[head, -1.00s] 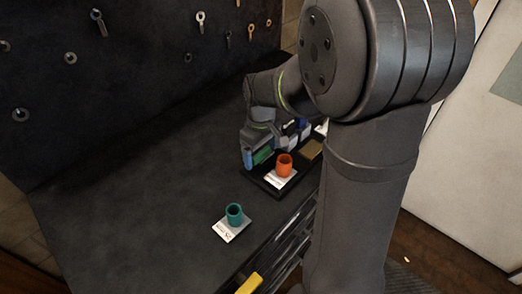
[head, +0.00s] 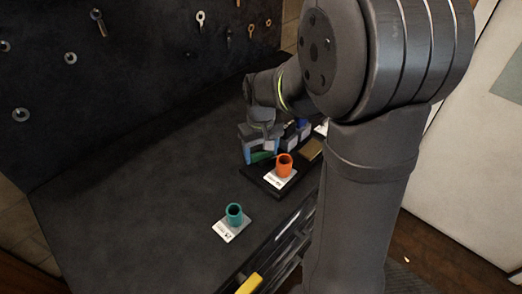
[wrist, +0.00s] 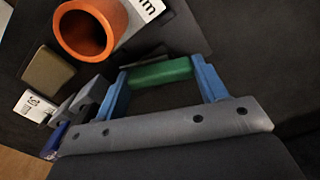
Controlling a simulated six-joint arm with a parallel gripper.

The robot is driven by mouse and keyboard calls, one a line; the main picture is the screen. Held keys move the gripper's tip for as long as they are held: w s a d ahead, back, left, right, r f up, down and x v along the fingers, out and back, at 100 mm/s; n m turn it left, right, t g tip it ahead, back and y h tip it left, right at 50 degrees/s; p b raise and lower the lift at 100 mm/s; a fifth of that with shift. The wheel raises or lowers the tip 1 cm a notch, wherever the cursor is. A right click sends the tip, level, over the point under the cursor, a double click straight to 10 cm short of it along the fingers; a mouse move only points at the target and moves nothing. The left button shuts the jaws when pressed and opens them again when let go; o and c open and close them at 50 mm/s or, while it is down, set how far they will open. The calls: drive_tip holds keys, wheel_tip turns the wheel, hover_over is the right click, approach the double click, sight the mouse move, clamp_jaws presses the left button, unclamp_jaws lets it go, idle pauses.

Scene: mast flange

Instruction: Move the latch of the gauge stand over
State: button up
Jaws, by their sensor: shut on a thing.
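A green bar (wrist: 160,73) lies between the two blue fingers of my gripper (wrist: 160,68) in the wrist view, and the fingers are shut on it. It looks like the latch of the gauge stand, though its mounting is hidden. In the head view, my gripper (head: 259,146) is at the back left of a dark base (head: 256,178), with a little of the green bar (head: 262,156) showing below it. An orange cup (head: 284,165) stands on a white label plate on that base, beside my gripper. It shows at the top left of the wrist view (wrist: 66,38).
A brown block (head: 311,149) sits behind the orange cup, with blue and grey pieces partly hidden by my arm. A teal cup (head: 234,214) stands on a white labelled plate nearer the front. The bench to the left is clear. Tools hang on the dark back board.

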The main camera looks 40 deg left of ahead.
drive_tip(key=m, duration=1.3)
drive_tip(key=shift+m, duration=0.4)
idle(0.3)
drive_tip(key=o, duration=1)
